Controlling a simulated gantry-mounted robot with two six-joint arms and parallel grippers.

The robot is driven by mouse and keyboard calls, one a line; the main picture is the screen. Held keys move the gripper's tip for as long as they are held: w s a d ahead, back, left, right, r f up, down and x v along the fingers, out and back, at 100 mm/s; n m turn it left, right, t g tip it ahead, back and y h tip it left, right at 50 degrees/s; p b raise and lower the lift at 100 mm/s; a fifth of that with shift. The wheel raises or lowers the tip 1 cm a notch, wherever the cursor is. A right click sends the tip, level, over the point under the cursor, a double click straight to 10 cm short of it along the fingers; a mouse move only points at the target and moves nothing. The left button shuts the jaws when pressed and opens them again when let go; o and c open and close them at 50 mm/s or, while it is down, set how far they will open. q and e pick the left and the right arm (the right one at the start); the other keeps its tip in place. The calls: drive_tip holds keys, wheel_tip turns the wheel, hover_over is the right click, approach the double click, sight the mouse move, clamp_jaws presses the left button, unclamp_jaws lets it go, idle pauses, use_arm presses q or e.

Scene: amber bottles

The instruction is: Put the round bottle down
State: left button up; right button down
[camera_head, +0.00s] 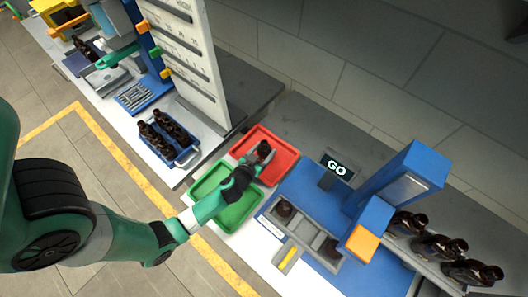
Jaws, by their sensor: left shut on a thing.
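A dark amber bottle (263,149) shows above the red tray (284,143). My left gripper (254,164) reaches from the left across the green tray (233,213) and is shut on this bottle. The gripper hides the bottle's lower part. I cannot tell whether the bottle touches the red tray. My right gripper is not in view.
A blue station (310,193) with a GO display (336,167) and an orange-ended blue column (403,185) stands right of the trays. A blue crate (187,155) of bottles and a white panel (200,60) are at left.

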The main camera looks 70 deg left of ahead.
use_arm(q)
drive_tip(key=shift+r, duration=0.1)
drive_tip(key=o, duration=1.4)
drive_tip(key=shift+s+d, duration=0.15)
drive_tip(key=shift+s, duration=0.05)
drive_tip(key=v, duration=1)
drive_tip(key=shift+s+d+r, duration=0.1)
drive_tip(key=shift+s+d, duration=0.05)
drive_tip(key=shift+s+d+r, duration=0.2)
drive_tip(key=shift+s+r, duration=0.1)
drive_tip(key=shift+s, duration=0.1)
